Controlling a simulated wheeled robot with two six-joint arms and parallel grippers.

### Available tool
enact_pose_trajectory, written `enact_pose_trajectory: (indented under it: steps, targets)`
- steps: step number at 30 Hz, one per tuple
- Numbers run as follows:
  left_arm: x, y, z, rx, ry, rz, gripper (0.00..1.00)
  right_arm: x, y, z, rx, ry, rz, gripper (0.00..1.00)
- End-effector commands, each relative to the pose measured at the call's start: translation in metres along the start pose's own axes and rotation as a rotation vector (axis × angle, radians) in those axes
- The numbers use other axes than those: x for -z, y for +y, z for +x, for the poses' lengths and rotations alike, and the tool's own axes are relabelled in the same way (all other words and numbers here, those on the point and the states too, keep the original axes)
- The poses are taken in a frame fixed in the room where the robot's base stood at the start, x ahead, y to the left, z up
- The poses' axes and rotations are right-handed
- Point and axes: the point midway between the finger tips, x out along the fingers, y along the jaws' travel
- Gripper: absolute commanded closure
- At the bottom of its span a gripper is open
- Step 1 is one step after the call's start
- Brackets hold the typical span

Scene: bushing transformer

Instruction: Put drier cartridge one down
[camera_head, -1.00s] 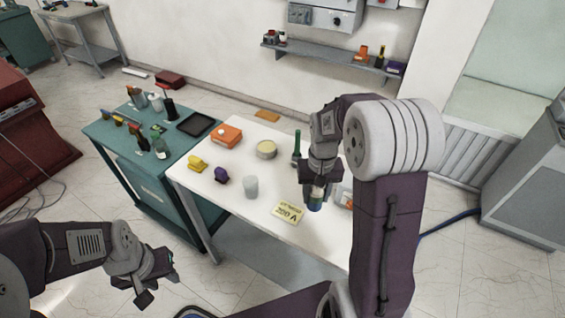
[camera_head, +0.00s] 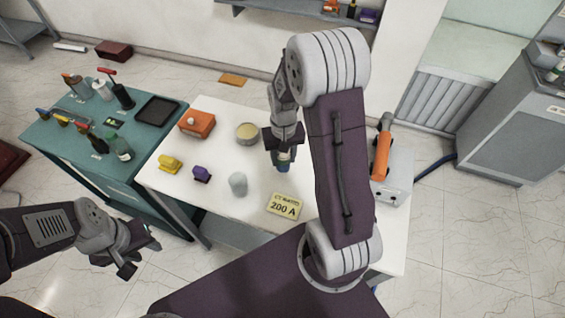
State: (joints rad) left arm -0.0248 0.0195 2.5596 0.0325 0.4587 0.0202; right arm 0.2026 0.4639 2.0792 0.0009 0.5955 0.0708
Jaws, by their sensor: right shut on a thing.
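My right gripper (camera_head: 283,145) points down over the white table (camera_head: 215,222) and is shut on drier cartridge one (camera_head: 283,164), a small cylinder whose blue lower part shows below the fingers. Its upper part is hidden by the gripper. I cannot tell whether its bottom touches the tabletop. My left gripper (camera_head: 140,257) is open and empty, low at the left, in front of the tables.
A grey-white cup (camera_head: 238,184), a yellow "200 A" sign (camera_head: 285,206) and a round beige tin (camera_head: 247,133) stand near the cartridge. Purple (camera_head: 202,174), yellow (camera_head: 170,163) and orange (camera_head: 197,123) items lie further left. A grey box (camera_head: 394,187) stands at right.

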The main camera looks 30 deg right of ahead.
Motion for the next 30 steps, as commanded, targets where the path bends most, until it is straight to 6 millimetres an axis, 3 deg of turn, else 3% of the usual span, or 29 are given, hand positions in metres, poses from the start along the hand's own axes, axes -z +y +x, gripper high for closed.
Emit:
enact_pose_trajectory:
  steps: [6,16,17,19,30]
  targets:
    - [0.000,0.000,-0.001,0.000,0.000,0.000,0.64,-0.002,0.000,0.033,0.000,-0.005,0.000,1.00]
    - [0.000,0.000,0.000,0.000,0.000,0.000,0.64,-0.001,0.000,0.038,0.000,-0.001,0.000,1.00]
    - [0.000,0.000,0.001,0.000,0.000,0.000,0.64,-0.001,0.000,0.038,0.000,-0.002,0.000,0.56]
    - [0.000,0.000,0.000,0.000,0.000,0.000,0.64,-0.001,0.000,0.038,0.000,-0.002,0.000,0.37]
    - [0.000,0.000,-0.002,0.000,0.000,0.000,0.64,-0.001,0.000,0.031,0.000,0.000,0.000,0.37]
